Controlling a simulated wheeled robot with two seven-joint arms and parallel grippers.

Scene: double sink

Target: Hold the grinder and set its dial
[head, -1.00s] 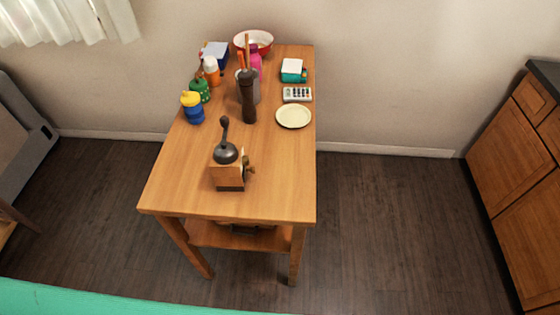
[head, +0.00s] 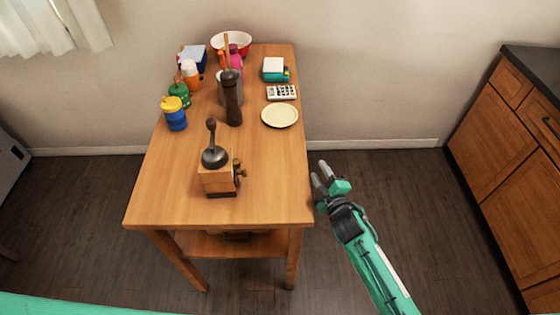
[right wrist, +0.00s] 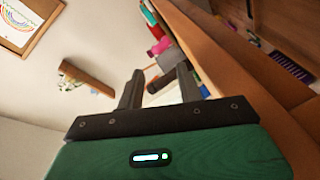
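The grinder (head: 217,173) stands upright near the front of the wooden table (head: 270,205). It has a wooden box body, a dark dome and a crank with a knob on top. A brass dial (head: 238,170) sticks out on its right side. My right gripper (head: 319,172) is just off the table's right edge, to the right of the grinder and apart from it. In the right wrist view its two dark fingers (right wrist: 160,72) are apart with nothing held between them. My left gripper is not in view.
A tall dark pepper mill (head: 232,98), a cream plate (head: 280,115), a calculator-like item (head: 282,92), a blue-and-yellow jar (head: 174,114) and a red-and-white bowl (head: 232,43) stand farther back. The table's front right is clear. Wooden cabinets (head: 500,140) stand at the right.

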